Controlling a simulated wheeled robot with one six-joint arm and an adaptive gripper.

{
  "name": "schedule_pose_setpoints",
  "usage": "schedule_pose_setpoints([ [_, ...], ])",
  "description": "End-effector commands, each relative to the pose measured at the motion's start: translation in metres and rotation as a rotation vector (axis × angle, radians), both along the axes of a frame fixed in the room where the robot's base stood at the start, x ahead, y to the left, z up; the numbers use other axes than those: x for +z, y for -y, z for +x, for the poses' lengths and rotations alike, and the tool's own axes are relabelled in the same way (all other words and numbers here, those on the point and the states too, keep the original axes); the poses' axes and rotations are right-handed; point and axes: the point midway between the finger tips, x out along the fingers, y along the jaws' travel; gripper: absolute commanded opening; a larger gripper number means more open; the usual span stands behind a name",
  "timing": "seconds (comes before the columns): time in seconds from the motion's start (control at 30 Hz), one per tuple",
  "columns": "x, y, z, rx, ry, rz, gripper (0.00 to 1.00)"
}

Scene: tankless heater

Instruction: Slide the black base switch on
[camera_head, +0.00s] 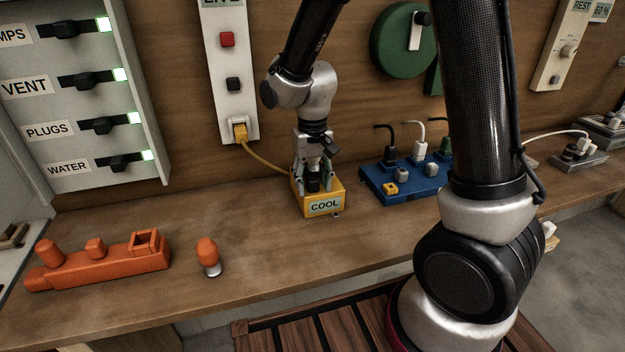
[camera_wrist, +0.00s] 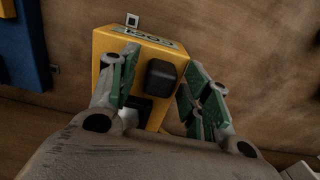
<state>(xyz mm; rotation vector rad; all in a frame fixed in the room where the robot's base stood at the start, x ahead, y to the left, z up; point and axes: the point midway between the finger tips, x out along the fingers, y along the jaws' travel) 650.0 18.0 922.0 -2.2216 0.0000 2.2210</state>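A yellow box (camera_head: 302,203) labelled COOL stands on the wooden bench, with its cable running to the wall panel. It also shows in the wrist view (camera_wrist: 105,42). A black switch knob (camera_wrist: 161,78) sits on its top face; a dark recessed patch (camera_wrist: 137,106) lies beside the knob, towards my gripper. My gripper (camera_head: 314,176) points down over the box. In the wrist view its green-padded fingers (camera_wrist: 160,82) are apart, one on each side of the knob, with gaps visible on both sides. Whether they reach down alongside the knob is hard to tell.
A blue power strip (camera_head: 385,185) with plugs stands right of the box. A wall panel (camera_head: 228,75) with red and black buttons is behind.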

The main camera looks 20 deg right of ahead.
Motion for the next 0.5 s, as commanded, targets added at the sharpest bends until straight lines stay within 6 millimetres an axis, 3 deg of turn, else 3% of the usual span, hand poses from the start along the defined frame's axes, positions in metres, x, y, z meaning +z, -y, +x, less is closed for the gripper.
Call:
schedule_pose_setpoints([
  [0.03,0.0,0.0,0.0,0.0,0.0,0.0,0.39],
  [0.2,0.0,0.0,0.0,0.0,0.0,0.0,0.08],
  [0.27,0.0,0.0,0.0,0.0,0.0,0.0,0.0],
  [0.4,0.0,0.001,0.0,0.0,0.0,0.0,0.0],
  [0.5,0.0,0.014,0.0,-0.004,0.0,0.0,0.0],
])
